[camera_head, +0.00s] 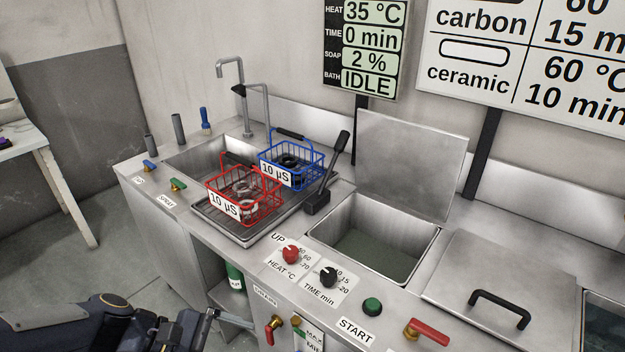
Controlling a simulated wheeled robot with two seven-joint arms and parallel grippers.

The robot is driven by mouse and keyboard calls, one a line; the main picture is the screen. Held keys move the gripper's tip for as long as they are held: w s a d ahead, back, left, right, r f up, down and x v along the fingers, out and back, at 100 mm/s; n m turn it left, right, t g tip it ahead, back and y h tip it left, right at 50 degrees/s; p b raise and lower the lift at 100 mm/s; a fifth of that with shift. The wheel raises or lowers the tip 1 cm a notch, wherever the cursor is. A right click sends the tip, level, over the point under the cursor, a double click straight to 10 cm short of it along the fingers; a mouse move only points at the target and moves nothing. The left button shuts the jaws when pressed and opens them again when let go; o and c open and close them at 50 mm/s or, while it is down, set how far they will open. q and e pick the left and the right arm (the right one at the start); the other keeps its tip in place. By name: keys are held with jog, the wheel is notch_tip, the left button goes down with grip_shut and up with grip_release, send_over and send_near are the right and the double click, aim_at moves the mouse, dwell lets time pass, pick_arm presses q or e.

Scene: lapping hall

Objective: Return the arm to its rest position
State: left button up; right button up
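My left arm comes in low at the left edge, and its gripper (203,328) is at the bottom of the view, in front of the counter and below its top. It is apart from the baskets. My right arm and gripper are not in view. A red wire basket (262,211) labelled 10 µS stands on the drain tray with ring-shaped parts in it. A blue wire basket (305,177), also labelled 10 µS, stands behind it with dark parts.
The metal counter has a sink with a tap (231,72), an open bath (372,247) with its lid raised, and a closed lid (480,268). Red (290,254) and black (328,277) knobs, a green START button (372,306) and a red-handled valve (428,332) line the front. The display reads IDLE.

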pick_arm(q)
jog(key=s+a+r+m+t+y+p, duration=0.3)
jog(key=s+a+r+m+y, duration=0.3)
jog(key=r+m, duration=0.3)
jog(key=s+m+t+y, duration=0.1)
jog(key=m, duration=0.2)
jog(key=shift+a+m, duration=0.3)
jog(key=shift+a, duration=0.05)
